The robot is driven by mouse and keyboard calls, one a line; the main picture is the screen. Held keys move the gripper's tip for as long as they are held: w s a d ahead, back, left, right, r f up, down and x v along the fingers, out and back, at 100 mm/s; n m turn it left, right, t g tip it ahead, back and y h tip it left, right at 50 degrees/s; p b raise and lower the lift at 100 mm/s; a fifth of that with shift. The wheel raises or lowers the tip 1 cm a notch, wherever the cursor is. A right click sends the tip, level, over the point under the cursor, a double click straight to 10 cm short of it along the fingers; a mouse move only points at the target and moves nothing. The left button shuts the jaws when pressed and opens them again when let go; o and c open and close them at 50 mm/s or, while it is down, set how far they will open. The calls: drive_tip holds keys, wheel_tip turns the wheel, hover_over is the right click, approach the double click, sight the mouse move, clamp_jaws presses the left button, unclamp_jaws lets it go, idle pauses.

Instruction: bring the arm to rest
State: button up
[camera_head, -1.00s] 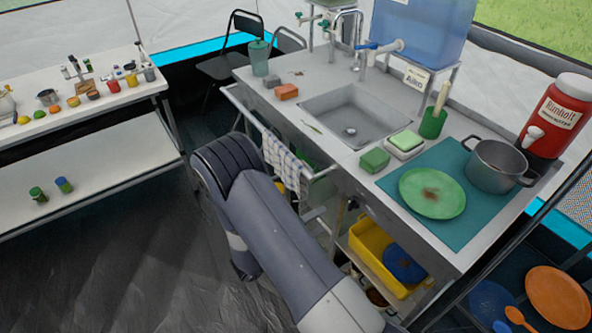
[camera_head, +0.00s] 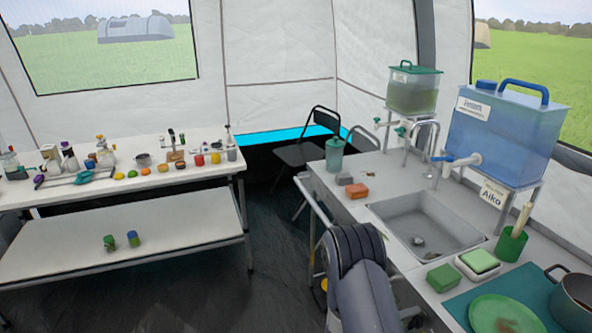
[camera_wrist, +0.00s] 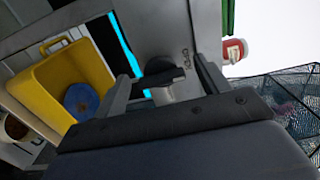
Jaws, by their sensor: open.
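My gripper (camera_wrist: 163,76) shows in the wrist view with its two dark fingers apart and nothing between them. In the head view only my dark grey arm (camera_head: 360,280) shows, rising at the bottom in front of the sink counter's near side. The gripper itself is out of sight there. In the wrist view a yellow bin (camera_wrist: 45,92) with a blue round thing (camera_wrist: 82,100) in it lies left of the fingers, and the picture is tilted.
The counter holds a sink (camera_head: 425,222), a green plate (camera_head: 505,316) and a pot (camera_head: 574,298). A white table (camera_head: 120,260) with jars stands at left. Dark floor lies between them. A red and white jug (camera_wrist: 235,50) and mesh (camera_wrist: 285,100) show at right in the wrist view.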

drive_tip(key=shift+a, duration=0.1)
drive_tip(key=b+v, duration=0.1)
drive_tip(key=v, duration=1)
drive_tip(key=p+x, duration=0.1)
drive_tip(key=x, duration=0.9)
drive_tip(key=shift+d, duration=0.4)
drive_tip(key=shift+w+d+f, duration=0.1)
drive_tip(key=shift+w+d, duration=0.05)
drive_tip(key=shift+d, duration=0.05)
drive_tip(key=m+b, duration=0.4)
drive_tip(key=m, duration=0.5)
drive_tip(key=m+b, duration=0.3)
drive_tip(key=m, duration=0.2)
drive_tip(key=shift+m, duration=0.3)
drive_tip(key=shift+r+m+b, duration=0.15)
drive_tip(key=shift+m+b, duration=0.4)
drive_tip(key=shift+m, duration=0.3)
drive_tip(key=shift+r+m+b, duration=0.15)
drive_tip(key=shift+m+b, duration=0.35)
drive_tip(key=shift+m, duration=0.35)
drive_tip(key=shift+s, duration=0.25)
